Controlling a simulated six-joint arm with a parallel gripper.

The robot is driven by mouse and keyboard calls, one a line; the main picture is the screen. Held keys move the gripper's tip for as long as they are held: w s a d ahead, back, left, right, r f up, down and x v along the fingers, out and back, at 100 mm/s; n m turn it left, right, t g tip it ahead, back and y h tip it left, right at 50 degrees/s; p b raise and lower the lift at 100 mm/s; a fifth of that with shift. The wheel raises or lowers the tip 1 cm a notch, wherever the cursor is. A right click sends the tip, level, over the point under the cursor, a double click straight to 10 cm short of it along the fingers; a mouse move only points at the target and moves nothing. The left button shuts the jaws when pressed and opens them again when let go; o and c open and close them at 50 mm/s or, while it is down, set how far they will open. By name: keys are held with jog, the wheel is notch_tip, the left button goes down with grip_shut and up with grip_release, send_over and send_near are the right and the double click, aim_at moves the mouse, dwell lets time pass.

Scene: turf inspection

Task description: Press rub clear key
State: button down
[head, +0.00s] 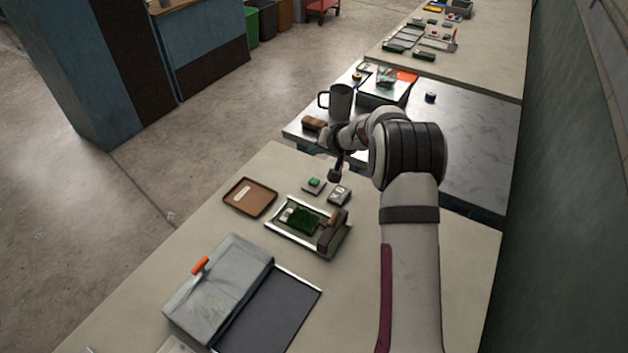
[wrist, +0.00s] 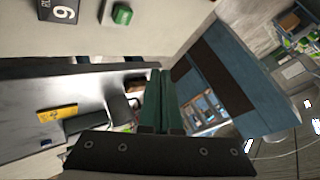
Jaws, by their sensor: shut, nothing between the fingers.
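A green key (head: 314,182) sits on a small pale base on the near bench. It also shows at the top of the wrist view (wrist: 122,14). Right next to it is a small dark counter block (head: 340,195); in the wrist view the counter (wrist: 62,10) shows a white 9 and partly cut-off lettering. My gripper (head: 335,175) is above the bench, beyond and to the right of the green key in the head view, apart from it. In the wrist view its green fingers (wrist: 160,95) are together and empty.
A metal tray (head: 283,232) with a green turf piece (head: 306,219) and a brown block (head: 332,232) lies nearer. A brown tray (head: 240,203) is to the left. A grey box (head: 225,285) stands in front. A mug (head: 341,102) is on the metal bench beyond.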

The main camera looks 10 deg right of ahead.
aim_at(314, 181)
jog(key=shift+f, duration=4.25)
jog(key=shift+f, duration=0.4)
jog(key=shift+f, duration=0.3)
jog(key=shift+s+d+f, duration=0.1)
jog(key=shift+s+f, duration=0.1)
jog(key=shift+f, duration=0.45)
jog(key=shift+s+r, duration=0.2)
jog(key=shift+r, duration=0.35)
